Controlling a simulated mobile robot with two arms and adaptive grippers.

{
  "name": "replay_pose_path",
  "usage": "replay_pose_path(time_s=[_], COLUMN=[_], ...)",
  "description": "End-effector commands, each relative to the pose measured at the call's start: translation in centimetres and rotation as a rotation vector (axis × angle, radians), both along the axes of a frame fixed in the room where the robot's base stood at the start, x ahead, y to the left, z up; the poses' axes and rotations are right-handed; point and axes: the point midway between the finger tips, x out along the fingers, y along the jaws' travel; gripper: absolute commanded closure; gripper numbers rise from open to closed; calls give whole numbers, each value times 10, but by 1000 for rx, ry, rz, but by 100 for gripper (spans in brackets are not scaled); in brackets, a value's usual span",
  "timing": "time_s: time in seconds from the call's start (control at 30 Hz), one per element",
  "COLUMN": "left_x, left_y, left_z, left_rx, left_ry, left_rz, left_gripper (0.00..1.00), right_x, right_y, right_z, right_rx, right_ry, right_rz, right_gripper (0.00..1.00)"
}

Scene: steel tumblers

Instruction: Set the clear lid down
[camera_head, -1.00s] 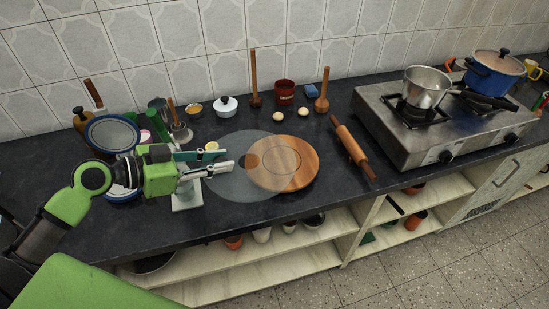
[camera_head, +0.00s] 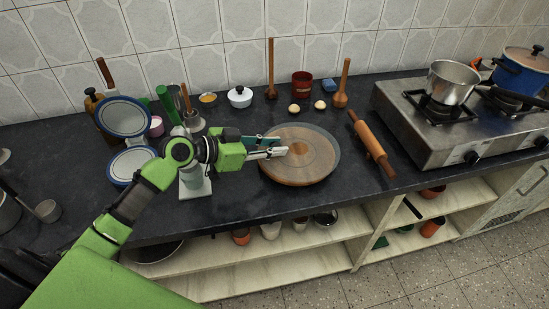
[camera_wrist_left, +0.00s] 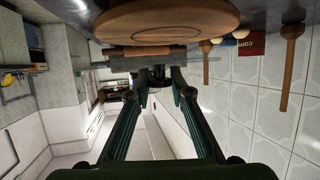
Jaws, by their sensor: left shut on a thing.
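The clear lid (camera_head: 335,150) is a see-through disc over the round wooden board (camera_head: 290,178), covering most of it in the head view. I cannot tell whether it touches the board or hovers just above it. My left gripper (camera_head: 283,150) reaches in from the left and is shut on the lid near its middle. In the left wrist view, which is upside down, the left gripper's fingers (camera_wrist_left: 159,82) close around a small dark part, and the board (camera_wrist_left: 165,18) shows at the top. My right gripper is not in view.
A rolling pin (camera_head: 371,143) lies right of the board, with the steel stove (camera_head: 440,135) beyond. A pale stand (camera_head: 194,185) is under my left arm. The counter's front edge is close.

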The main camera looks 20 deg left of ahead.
Motion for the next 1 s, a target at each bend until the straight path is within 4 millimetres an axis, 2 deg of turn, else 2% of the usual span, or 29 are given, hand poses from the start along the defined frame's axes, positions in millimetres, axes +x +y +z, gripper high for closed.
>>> replay_pose_path(time_s=[0.2,0.6,0.63,0.7,1.0], left_x=[4,4,4,3,4], left_y=[-2,-2,-1,-2,-2], left_z=[-34,-39,-39,-38,-38], left_rx=[-2,0,0,0,0], left_ry=[0,0,1,1,1], left_rz=[1,1,0,0,0], left_gripper=[100,100,77,63,63], right_x=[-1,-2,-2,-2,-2], right_y=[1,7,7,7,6], right_z=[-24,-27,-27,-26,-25], right_rx=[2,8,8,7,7], right_ry=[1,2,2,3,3], right_rz=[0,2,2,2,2], right_gripper=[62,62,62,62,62])
